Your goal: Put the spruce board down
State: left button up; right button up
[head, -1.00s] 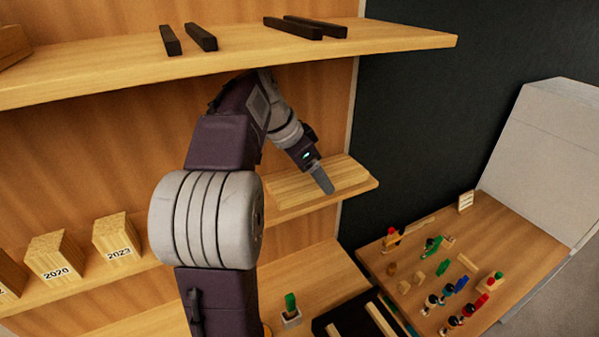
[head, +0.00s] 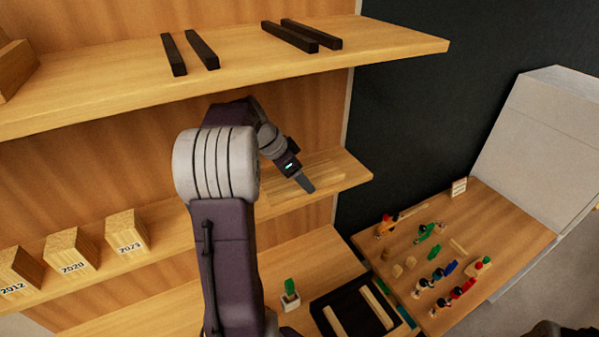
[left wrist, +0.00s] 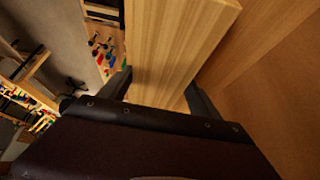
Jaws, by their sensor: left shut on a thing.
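My left gripper (head: 308,186) is in front of the right end of the middle shelf (head: 352,178) in the head view. In the left wrist view, the pale, straight-grained spruce board (left wrist: 175,45) lies between the two dark fingers of this gripper (left wrist: 158,92), which is shut on it. In the head view the gripper and forearm hide part of the board (head: 322,180), which shows as a pale strip close above the shelf. I cannot tell whether it touches the shelf. My right gripper is not in view.
Dark bars (head: 305,36) lie on the upper shelf (head: 395,47), above my arm. Wooden blocks with year labels (head: 127,232) stand farther left. Below are a potted cactus (head: 290,292), a black tray (head: 350,318) and a side table (head: 515,240) with small colourful figures.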

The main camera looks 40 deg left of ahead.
pick_arm(q)
jog(key=shift+f, duration=0.25)
jog(key=o, duration=1.6)
jog(key=shift+r, duration=0.1)
jog(key=shift+r, duration=0.2)
jog(key=b+v, duration=0.1)
jog(key=v, duration=0.6)
jog(key=shift+s+r+b, duration=0.2)
jog(key=shift+s+b, duration=0.05)
jog(key=shift+b, duration=0.05)
jog(key=shift+w, duration=0.1)
